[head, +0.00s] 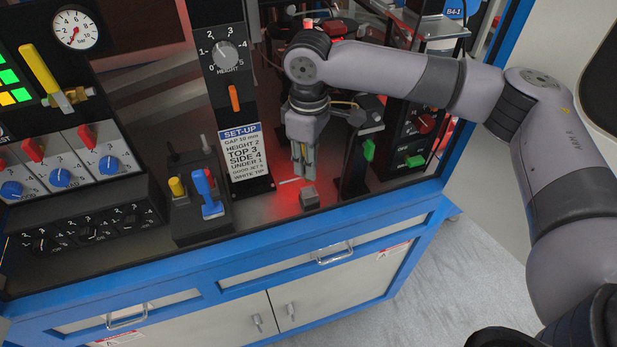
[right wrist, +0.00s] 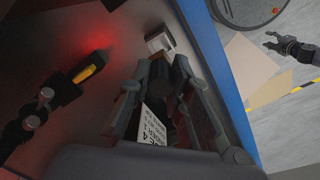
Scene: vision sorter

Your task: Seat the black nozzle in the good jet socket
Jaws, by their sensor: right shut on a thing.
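My right gripper (head: 303,168) points down inside the machine, above the dark deck. It also shows in the right wrist view (right wrist: 158,75), shut on a dark piece, taken as the black nozzle, which the fingers mostly hide. A small grey block (head: 309,197) stands on the deck just below and in front of the fingertips; it shows beyond the fingers in the wrist view (right wrist: 160,40). Two thin posts stand behind the yellow and blue levers; I cannot tell which is the good jet socket. My left gripper (right wrist: 271,41) appears open and empty over the floor.
A black box with a yellow knob (head: 176,187) and a blue lever (head: 208,195) stands left of the gripper. The set-up card (head: 242,158) hangs behind. The blue frame edge (head: 330,226) runs in front.

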